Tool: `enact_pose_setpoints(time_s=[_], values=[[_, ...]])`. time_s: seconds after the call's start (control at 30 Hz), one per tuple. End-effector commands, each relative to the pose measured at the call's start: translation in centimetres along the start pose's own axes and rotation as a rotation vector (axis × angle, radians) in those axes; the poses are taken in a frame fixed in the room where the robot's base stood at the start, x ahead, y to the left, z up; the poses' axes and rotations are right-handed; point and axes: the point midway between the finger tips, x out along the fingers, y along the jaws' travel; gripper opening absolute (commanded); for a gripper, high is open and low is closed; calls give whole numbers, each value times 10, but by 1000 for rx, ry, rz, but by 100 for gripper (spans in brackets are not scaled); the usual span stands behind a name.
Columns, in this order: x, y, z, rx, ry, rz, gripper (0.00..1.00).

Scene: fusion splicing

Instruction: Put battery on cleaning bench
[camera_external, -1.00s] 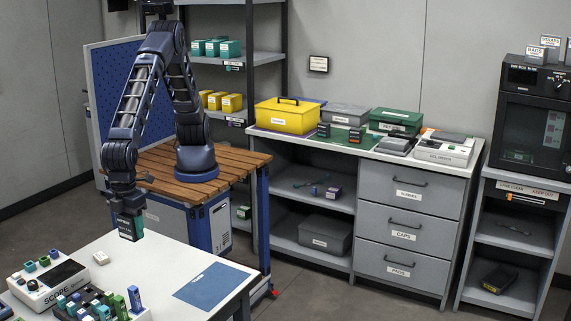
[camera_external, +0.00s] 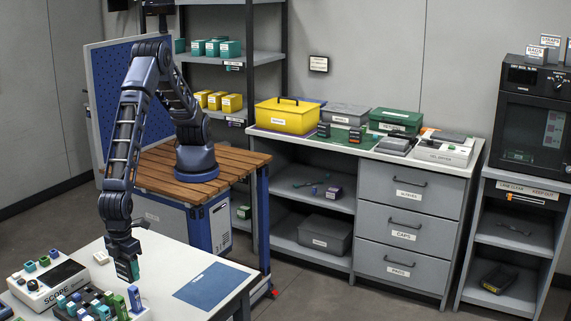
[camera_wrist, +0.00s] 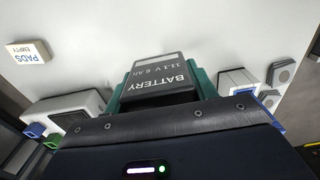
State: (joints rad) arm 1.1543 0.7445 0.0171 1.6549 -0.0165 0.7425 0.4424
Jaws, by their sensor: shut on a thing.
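The battery is just right of the scope and behind the rack of small coloured pieces. I cannot tell whether its lower end touches the bench top.
A small "PADS EMPTY" block (camera_wrist: 29,52) lies nearby. A blue mat (camera_external: 211,287) lies at right, with clear white surface between it and the battery.

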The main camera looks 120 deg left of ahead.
Motion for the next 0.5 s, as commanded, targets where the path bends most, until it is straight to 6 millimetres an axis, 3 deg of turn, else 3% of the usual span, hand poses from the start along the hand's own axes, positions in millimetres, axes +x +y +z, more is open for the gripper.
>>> enact_pose_setpoints(time_s=[0.27,0.5], values=[[17,0,0,-1,0,0,24],[49,0,0,0,-1,0,24]])
